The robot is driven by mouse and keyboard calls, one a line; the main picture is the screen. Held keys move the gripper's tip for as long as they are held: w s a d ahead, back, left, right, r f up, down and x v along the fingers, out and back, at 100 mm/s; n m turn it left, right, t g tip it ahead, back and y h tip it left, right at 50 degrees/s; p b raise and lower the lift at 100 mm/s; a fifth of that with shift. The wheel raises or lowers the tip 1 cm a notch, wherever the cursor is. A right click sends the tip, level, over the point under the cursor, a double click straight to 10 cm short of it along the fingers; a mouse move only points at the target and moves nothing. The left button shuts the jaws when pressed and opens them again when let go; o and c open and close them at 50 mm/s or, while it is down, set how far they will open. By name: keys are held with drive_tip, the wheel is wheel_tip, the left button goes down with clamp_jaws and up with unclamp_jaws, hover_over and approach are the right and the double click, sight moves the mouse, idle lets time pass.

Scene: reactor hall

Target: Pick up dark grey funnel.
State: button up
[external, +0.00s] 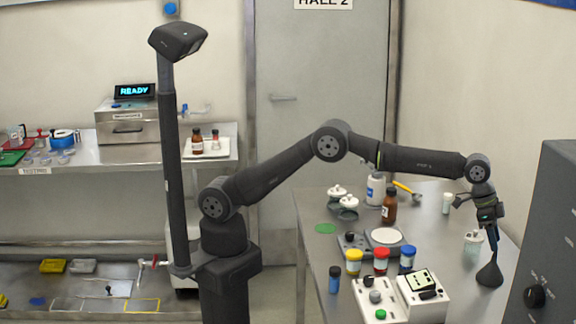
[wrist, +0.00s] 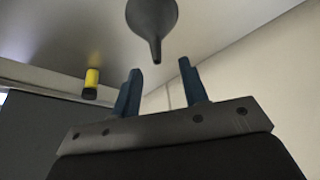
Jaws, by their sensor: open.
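The dark grey funnel (external: 490,274) stands on the right part of the steel table, wide end down and spout up. In the wrist view the funnel (wrist: 152,16) is at the top, its narrow spout pointing toward my gripper. My gripper (external: 492,246) points down just above the funnel. In the wrist view its two blue fingers (wrist: 160,68) are apart with nothing held between them. The spout tip lies near the gap between the fingertips; I cannot tell whether it is inside it.
A clear jar with a white lid (external: 473,243) stands just left of the funnel. A white instrument (external: 422,295) and yellow, red and blue-capped jars (external: 381,261) are farther left. A dark grey cabinet (external: 545,230) stands at the right. A yellow and black object (wrist: 91,84) shows in the wrist view.

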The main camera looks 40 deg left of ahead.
sight(493, 265)
drive_tip(key=x, duration=0.4)
drive_tip(key=shift+s+f, duration=0.1)
drive_tip(key=shift+f, duration=0.3)
clamp_jaws()
drive_tip(key=shift+r, duration=0.1)
